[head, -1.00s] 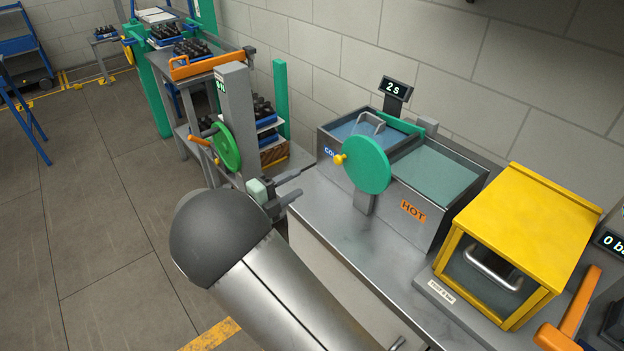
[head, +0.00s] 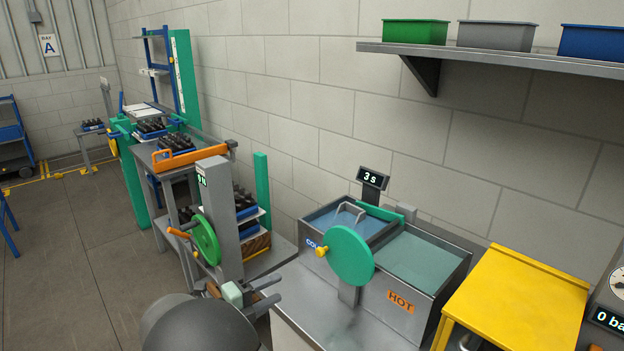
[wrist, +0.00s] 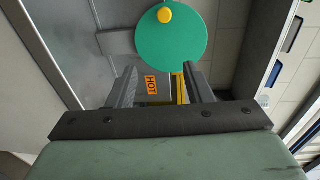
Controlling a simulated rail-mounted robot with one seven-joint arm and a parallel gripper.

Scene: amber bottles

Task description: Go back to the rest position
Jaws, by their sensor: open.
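My gripper (head: 268,291) is at the lower middle of the head view, in front of the left end of the metal bench. Its two grey fingers are apart with nothing between them. In the wrist view my gripper (wrist: 160,90) shows its fingers spread. Beyond them is a green disc (wrist: 170,45) with a yellow knob, and an orange HOT label (wrist: 151,85) shows between the fingers. My gripper touches nothing that I can see.
A twin bath with a cold side (head: 345,222) and a hot side (head: 425,258) stands right of my gripper. A yellow box (head: 515,300) is farther right. A green handwheel (head: 205,240) on a grey post is close on the left. Racks of amber bottles (head: 175,143) stand behind.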

